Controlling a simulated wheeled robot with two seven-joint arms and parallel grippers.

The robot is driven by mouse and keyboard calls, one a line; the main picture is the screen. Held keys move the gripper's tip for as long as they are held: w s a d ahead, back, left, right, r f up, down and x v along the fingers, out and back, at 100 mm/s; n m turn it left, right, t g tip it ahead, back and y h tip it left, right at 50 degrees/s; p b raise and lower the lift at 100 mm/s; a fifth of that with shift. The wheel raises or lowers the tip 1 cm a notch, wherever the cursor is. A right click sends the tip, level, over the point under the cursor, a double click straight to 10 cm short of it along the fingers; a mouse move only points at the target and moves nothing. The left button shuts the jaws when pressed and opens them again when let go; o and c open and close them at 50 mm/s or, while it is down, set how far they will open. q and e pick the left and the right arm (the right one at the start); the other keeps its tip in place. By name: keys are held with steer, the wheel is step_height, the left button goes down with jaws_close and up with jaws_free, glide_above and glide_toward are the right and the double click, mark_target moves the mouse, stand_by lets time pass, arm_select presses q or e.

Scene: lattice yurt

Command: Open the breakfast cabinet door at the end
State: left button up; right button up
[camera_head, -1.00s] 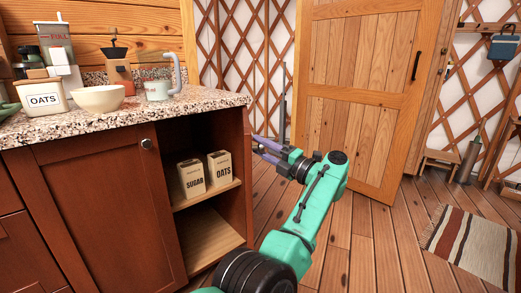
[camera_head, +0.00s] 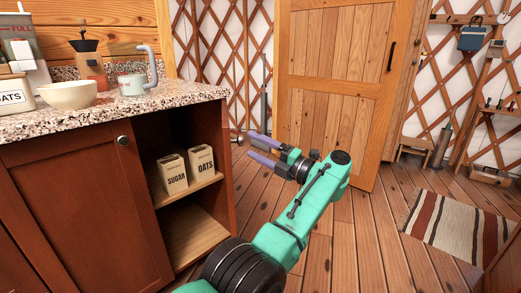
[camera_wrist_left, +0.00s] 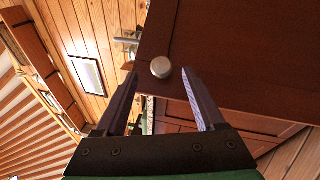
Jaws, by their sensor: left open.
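The cabinet (camera_head: 228,165) is red-brown under a speckled stone counter. Its door (camera_head: 85,200) shows flat in the cabinet front, with a round metal knob (camera_head: 122,140) near its upper right corner. Right of this door, the end compartment stands open, showing shelves. My left gripper (camera_head: 250,146) is open and empty, off the cabinet's right end and apart from that knob, fingers pointing left. In the left wrist view, a knob (camera_wrist_left: 161,67) on a dark red panel appears between the open fingertips; I cannot tell how far beyond them it is. My right gripper is not in view.
Sugar (camera_head: 173,173) and oats (camera_head: 201,160) boxes stand on the cabinet's shelf. A bowl (camera_head: 69,95) and a mug (camera_head: 132,85) stand on the counter. A wooden door (camera_head: 330,120) is behind my gripper. A striped rug (camera_head: 460,225) lies right; floor between is clear.

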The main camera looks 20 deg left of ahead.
arm_select(q)
steer(key=shift+b+v, duration=0.85)
steer(key=shift+v, duration=0.1)
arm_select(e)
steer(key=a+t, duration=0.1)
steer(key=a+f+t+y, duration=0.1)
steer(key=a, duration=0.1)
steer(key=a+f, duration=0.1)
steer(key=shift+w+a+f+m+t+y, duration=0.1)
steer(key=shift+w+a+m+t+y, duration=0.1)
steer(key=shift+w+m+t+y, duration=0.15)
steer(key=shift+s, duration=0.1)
